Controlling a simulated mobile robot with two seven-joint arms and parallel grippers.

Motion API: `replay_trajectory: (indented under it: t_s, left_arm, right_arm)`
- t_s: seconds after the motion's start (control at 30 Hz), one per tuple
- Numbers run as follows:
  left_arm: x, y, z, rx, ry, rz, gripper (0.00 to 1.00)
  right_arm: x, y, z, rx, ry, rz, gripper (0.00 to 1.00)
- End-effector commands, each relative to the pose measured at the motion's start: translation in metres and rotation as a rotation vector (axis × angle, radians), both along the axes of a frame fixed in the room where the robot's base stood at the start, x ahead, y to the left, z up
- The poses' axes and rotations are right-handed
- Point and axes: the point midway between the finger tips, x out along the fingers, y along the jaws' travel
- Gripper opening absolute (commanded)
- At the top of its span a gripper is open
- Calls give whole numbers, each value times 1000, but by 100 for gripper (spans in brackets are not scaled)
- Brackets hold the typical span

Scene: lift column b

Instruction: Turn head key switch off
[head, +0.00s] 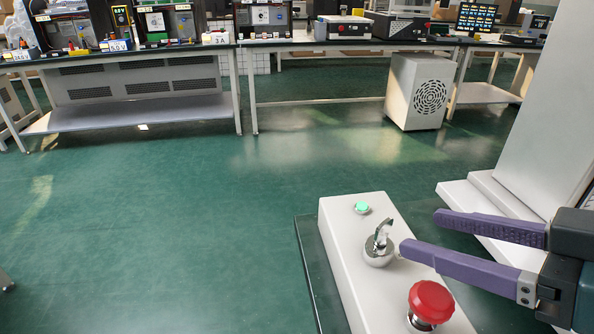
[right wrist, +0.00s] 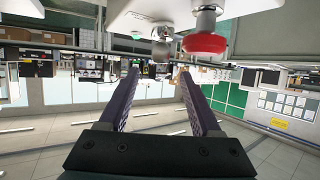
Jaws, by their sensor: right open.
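The white control box (head: 345,235) stands in the lower right of the head view. On it are a lit green button (head: 361,208), the silver head key switch (head: 379,250) with its key upright, and a red mushroom button (head: 431,301). My right gripper (head: 423,230) comes in from the right, open and empty. Its purple fingertips are beside the key, to its right, apart from it as far as I can tell. The right wrist view looks inverted: the key switch (right wrist: 162,32) is beyond the open fingers, near the red button (right wrist: 205,43). My left gripper is not in view.
The red button stands close to the lower finger. A large pale panel (head: 552,120) rises at the right. Workbenches with instruments and a white vented cabinet (head: 417,91) stand at the back. The green floor (head: 190,220) is clear to the left.

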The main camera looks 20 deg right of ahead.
Motion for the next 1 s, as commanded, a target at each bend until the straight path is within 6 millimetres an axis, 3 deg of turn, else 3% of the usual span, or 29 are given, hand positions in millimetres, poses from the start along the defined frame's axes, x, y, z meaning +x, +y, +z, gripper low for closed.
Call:
replay_trajectory:
  t_s: [0.2,0.5,0.97,1.0]
  left_arm:
    - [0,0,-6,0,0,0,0]
    - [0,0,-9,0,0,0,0]
    - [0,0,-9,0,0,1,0]
    - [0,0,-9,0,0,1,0]
  right_arm:
    - [29,8,-12,0,-4,-1,65]
    - [55,16,-24,2,-2,-3,65]
    - [62,19,-28,0,1,-1,65]
    - [62,19,-28,0,1,-1,62]
